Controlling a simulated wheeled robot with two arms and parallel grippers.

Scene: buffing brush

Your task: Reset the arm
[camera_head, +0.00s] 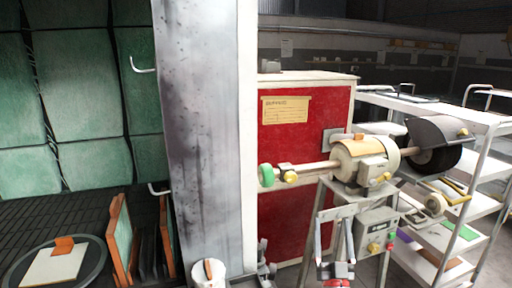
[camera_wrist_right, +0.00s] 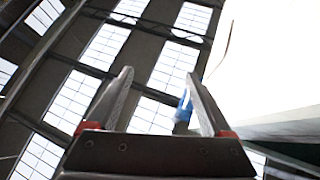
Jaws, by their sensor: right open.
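My right gripper (camera_head: 335,240) is at the bottom of the head view, in front of the buffing machine's stand. Its two fingers point up, spread apart with nothing between them. In the right wrist view the open fingers (camera_wrist_right: 158,78) point toward the ceiling windows. A small blue thing (camera_wrist_right: 184,104) shows beside the right finger there; I cannot tell what it is. The buffing machine (camera_head: 365,160) has a cream motor, a green wheel (camera_head: 266,176) on the left end of its shaft and a dark wheel on the right. I cannot make out my left gripper.
A grey pillar (camera_head: 205,130) stands left of a red cabinet (camera_head: 300,210). A white shelf cart (camera_head: 440,240) is at the right. At lower left are a round tray (camera_head: 95,262) with a cream board and an orange-framed rack (camera_head: 120,240). Green padded panels (camera_head: 85,100) cover the left wall.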

